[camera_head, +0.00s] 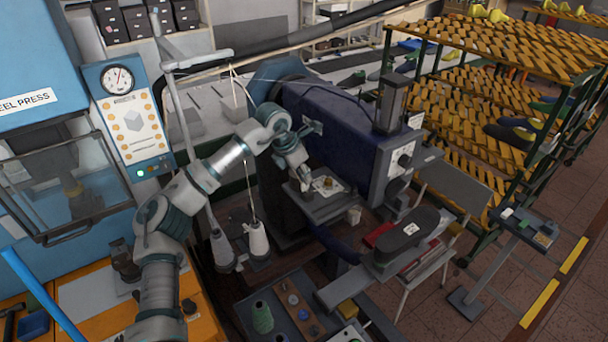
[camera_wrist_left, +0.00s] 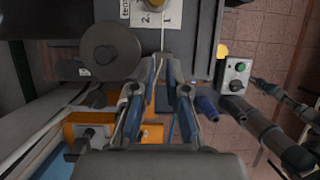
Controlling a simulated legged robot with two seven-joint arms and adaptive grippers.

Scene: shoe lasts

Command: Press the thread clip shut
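My left gripper (camera_head: 305,182) reaches in front of the dark blue machine (camera_head: 335,125), just left of a small metal plate (camera_head: 345,193). A small yellowish round part (camera_head: 327,183) sits on that plate, close beside the gripper. In the left wrist view, the fingers of my left gripper (camera_wrist_left: 164,62) stand a little apart, with a gap between the tips. A pale thread or rod (camera_wrist_left: 163,35) runs down towards that gap, below a yellow knob (camera_wrist_left: 103,3) and a labelled plate. I cannot surely make out the thread clip in either view. My right gripper does not show.
White thread cones (camera_head: 257,238) stand below my left arm. A tray with a green spool (camera_head: 262,317) is at the front. The blue press (camera_head: 60,160) is left, and a yellow-slatted shoe rack (camera_head: 490,100) is right. In the wrist view, a round grey disc (camera_wrist_left: 110,52) lies left of the fingers.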

